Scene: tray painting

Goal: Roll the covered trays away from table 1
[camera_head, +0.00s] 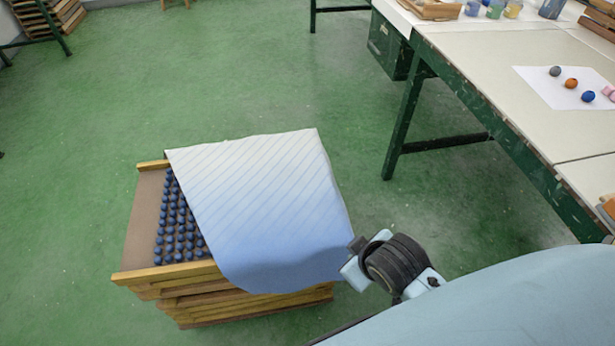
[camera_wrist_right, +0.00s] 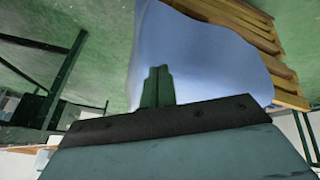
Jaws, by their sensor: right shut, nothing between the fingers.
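A stack of wooden trays (camera_head: 125,240) stands on the green floor, with rows of dark blue balls in the top tray. A striped white-to-blue cloth (camera_head: 255,190) covers most of the top and hangs over the near and right sides. In the right wrist view the cloth (camera_wrist_right: 200,55) hangs beside the tray edges (camera_wrist_right: 285,75). My right gripper (camera_head: 350,256) is at the cloth's right edge; its fingers (camera_wrist_right: 158,85) are shut and empty in front of the cloth. I cannot tell whether they touch it. My left gripper is out of view.
A long table (camera_head: 480,75) with green legs stands at the right, carrying paper with coloured balls (camera_head: 571,84) and paint jars (camera_head: 495,9). No table number is visible. Green floor (camera_head: 270,75) is open beyond and left of the stack. More trays (camera_head: 40,20) stand far left.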

